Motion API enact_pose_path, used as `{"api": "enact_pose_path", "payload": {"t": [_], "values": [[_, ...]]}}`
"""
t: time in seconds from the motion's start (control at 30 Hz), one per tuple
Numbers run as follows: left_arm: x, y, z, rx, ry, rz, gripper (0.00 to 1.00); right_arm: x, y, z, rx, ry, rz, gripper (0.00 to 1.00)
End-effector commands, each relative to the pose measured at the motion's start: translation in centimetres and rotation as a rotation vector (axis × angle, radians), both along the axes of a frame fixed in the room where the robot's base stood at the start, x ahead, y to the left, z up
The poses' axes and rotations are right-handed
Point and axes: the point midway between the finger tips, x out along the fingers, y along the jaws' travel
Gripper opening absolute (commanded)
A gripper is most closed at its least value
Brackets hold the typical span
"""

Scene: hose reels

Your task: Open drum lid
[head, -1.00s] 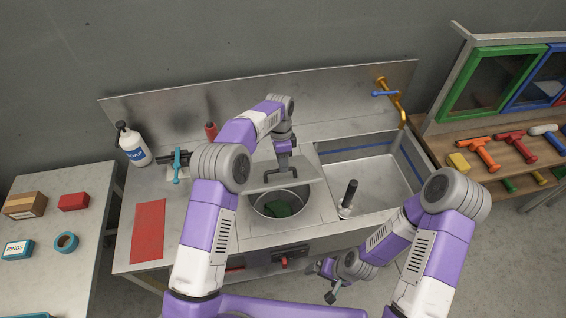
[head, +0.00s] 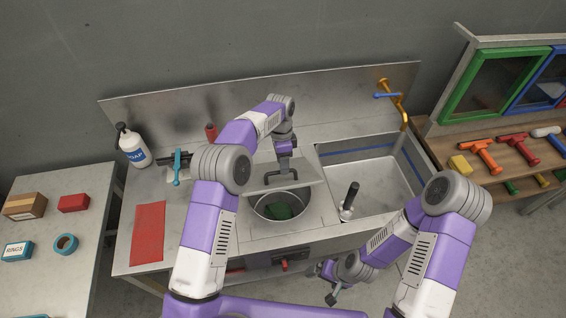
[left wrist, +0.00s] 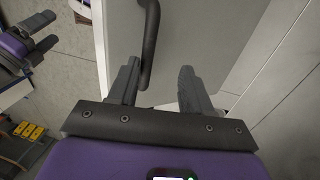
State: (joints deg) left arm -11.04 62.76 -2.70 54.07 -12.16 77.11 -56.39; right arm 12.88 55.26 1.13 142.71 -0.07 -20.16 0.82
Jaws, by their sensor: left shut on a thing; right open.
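The drum lid (head: 306,176) is a flat grey metal plate, raised and tilted over the round drum opening (head: 258,211) in the counter. A green thing (head: 279,212) lies inside the drum. My left gripper (head: 284,172) is at the lid's dark bar handle. My right gripper (head: 322,283) is open and empty, low in front of the counter. It also shows in the left wrist view (left wrist: 48,32).
A sink basin (head: 375,180) is right of the drum, with a black-handled tool (head: 350,197) at its near left corner. A red mat (head: 148,232) and a soap bottle (head: 133,150) are at left. Side tables hold boxes (head: 73,202) and coloured tools (head: 482,152).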

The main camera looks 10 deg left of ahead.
Motion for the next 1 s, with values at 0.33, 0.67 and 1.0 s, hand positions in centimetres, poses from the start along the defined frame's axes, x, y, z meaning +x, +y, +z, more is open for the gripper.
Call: {"api": "enact_pose_path", "payload": {"t": [0.33, 0.67, 1.0], "values": [[0.9, 0.3, 5.5, 0.002, -0.006, 0.002, 0.4, 0.0, 0.0, 0.2, 0.0, 0.0, 0.0, 0.96], [1.0, 0.3, 7.2, 0.001, -0.001, 0.0, 0.4, 0.0, 0.0, 0.3, 0.0, 0.0, 0.0, 0.96], [1.0, 0.3, 7.2, 0.001, -0.001, 0.0, 0.4, 0.0, 0.0, 0.3, 0.0, 0.0, 0.0, 0.96]]}}
